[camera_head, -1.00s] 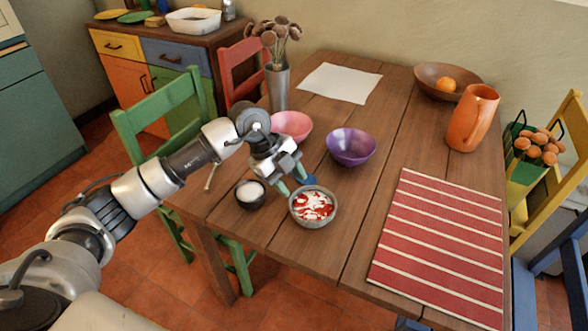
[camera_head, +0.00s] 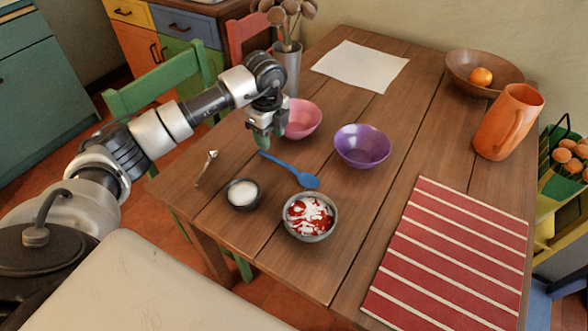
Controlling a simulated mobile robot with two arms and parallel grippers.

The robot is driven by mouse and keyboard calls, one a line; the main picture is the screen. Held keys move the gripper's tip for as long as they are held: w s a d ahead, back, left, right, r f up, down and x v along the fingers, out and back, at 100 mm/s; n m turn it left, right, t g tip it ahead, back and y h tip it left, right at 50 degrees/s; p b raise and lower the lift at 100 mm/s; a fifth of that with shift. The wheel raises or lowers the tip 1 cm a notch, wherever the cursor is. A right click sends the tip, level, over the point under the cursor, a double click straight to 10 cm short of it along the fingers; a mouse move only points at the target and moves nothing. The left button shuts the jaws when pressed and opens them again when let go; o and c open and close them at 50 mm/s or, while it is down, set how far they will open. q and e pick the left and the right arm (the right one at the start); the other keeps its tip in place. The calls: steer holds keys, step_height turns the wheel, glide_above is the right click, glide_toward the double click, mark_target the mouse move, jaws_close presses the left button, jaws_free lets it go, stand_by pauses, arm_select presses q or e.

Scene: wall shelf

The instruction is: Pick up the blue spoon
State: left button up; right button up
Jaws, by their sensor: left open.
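The blue spoon (camera_head: 290,170) lies on the wooden table, its bowl end toward the lower right and its handle toward the upper left. It is between the pink bowl and the grey bowl of red and white food. My left gripper (camera_head: 267,145) is open and points down over the spoon's handle end. I see nothing between its fingers, and its height above the table is hard to tell. My right gripper is not in view.
A pink bowl (camera_head: 301,118) stands close beside the left gripper, and a purple bowl (camera_head: 362,146) to its right. A small dark bowl (camera_head: 243,195), the grey bowl (camera_head: 310,235) and another spoon (camera_head: 206,168) lie nearer. A striped mat (camera_head: 450,265) covers the right front.

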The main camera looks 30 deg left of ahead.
mark_target(272, 159)
arm_select(q)
steer(key=shift+f, duration=0.7)
steer(key=f, duration=0.4)
steer(key=shift+s+d+f, duration=0.2)
steer(key=shift+s+d, duration=0.15)
steer(key=shift+f, duration=0.25)
jaws_close()
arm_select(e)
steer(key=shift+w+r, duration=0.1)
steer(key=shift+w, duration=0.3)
